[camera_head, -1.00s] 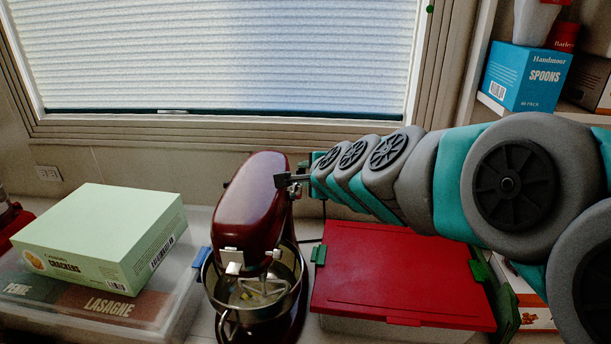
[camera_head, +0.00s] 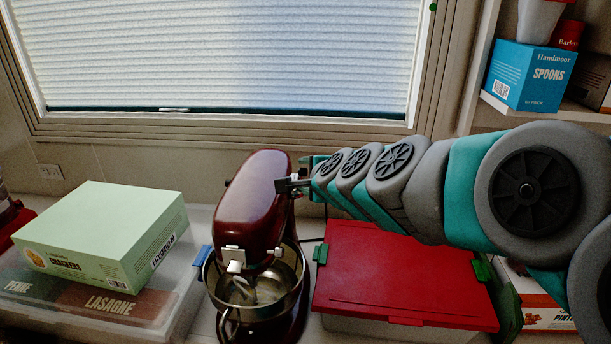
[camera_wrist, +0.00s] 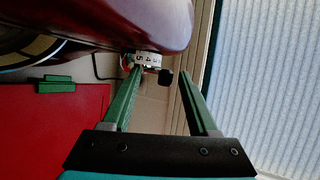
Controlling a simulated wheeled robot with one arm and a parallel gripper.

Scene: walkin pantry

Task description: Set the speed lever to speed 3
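The red stand mixer (camera_head: 252,200) stands on the counter with its head down over a metal bowl (camera_head: 268,290). In the wrist view, the side of the mixer head (camera_wrist: 110,18) fills the top left. A pale numbered dial (camera_wrist: 147,60) shows on it, with a small dark lever knob (camera_wrist: 166,77) beside the dial. My gripper (camera_wrist: 161,76) is open, its two green fingers apart. The knob lies between the fingertips in the picture; I cannot tell whether a finger touches it. In the head view my gripper (camera_head: 292,185) is at the mixer head's right side.
A box with a red lid (camera_head: 400,270) stands right of the mixer, under my arm. A green crackers box (camera_head: 105,230) lies on a clear container (camera_head: 170,310) at left. A window (camera_head: 230,60) is behind. A shelf with a blue spoons box (camera_head: 528,75) is at right.

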